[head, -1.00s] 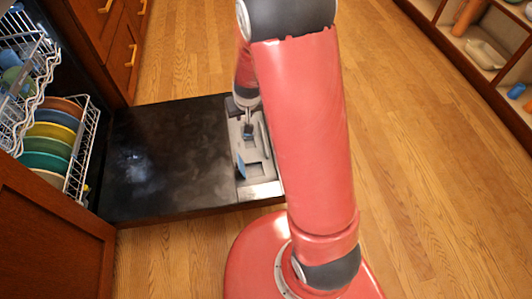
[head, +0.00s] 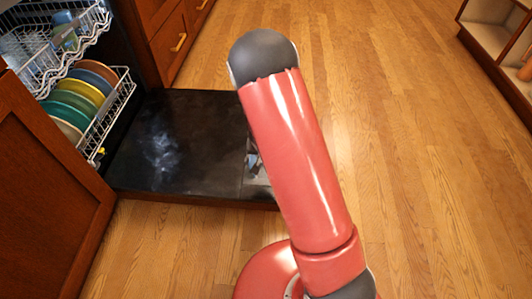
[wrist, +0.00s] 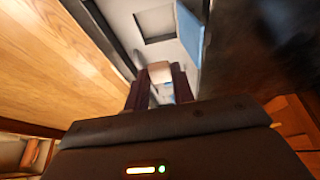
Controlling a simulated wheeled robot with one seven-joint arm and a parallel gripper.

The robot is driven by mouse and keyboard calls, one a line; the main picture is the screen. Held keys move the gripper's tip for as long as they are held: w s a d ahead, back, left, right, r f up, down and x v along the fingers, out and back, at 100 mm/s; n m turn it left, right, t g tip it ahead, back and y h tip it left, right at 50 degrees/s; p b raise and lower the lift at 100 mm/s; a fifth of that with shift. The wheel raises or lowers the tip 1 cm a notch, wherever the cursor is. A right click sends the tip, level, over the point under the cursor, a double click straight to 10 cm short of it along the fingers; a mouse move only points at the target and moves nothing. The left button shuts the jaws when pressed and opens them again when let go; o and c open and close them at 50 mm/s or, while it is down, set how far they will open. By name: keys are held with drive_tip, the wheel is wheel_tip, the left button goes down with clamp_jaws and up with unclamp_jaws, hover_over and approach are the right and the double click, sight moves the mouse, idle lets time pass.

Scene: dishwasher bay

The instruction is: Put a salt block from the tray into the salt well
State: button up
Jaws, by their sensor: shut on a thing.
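In the wrist view my gripper (wrist: 158,78) is shut on a pale salt block (wrist: 160,71), which shows between the two dark fingers. It is over the grey dispenser panel (wrist: 122,28) of the open dishwasher door. A square recess (wrist: 155,23) lies in the panel beyond the fingertips, and a blue flap (wrist: 188,42) stands to its right. I cannot tell which opening is the salt well. Whether the block touches the panel is unclear. In the head view my arm hides the gripper and most of the panel. I cannot make out the tray.
The dark open door (head: 175,145) lies flat and its middle is clear. A rack of coloured plates (head: 85,95) stands at the left, beside a wooden cabinet front (head: 45,190). Wooden floor is open at the right, with shelves (head: 500,45) at the far right.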

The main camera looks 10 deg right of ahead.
drive_tip(key=b, duration=0.7)
hover_over(266, 177)
drive_tip(key=s, duration=0.1)
wheel_tip(266, 177, down, 9)
drive_tip(key=shift+s+a, duration=0.1)
drive_tip(key=shift+a, duration=0.05)
drive_tip(key=shift+f+b, duration=0.45)
drive_tip(key=shift+f, duration=0.6)
drive_tip(key=shift+f, duration=1.05)
idle(0.4)
drive_tip(key=o, duration=1)
drive_tip(key=shift+o, duration=0.2)
wheel_tip(266, 177, up, 7)
drive_tip(key=p, duration=0.5)
drive_tip(key=shift+p, duration=0.35)
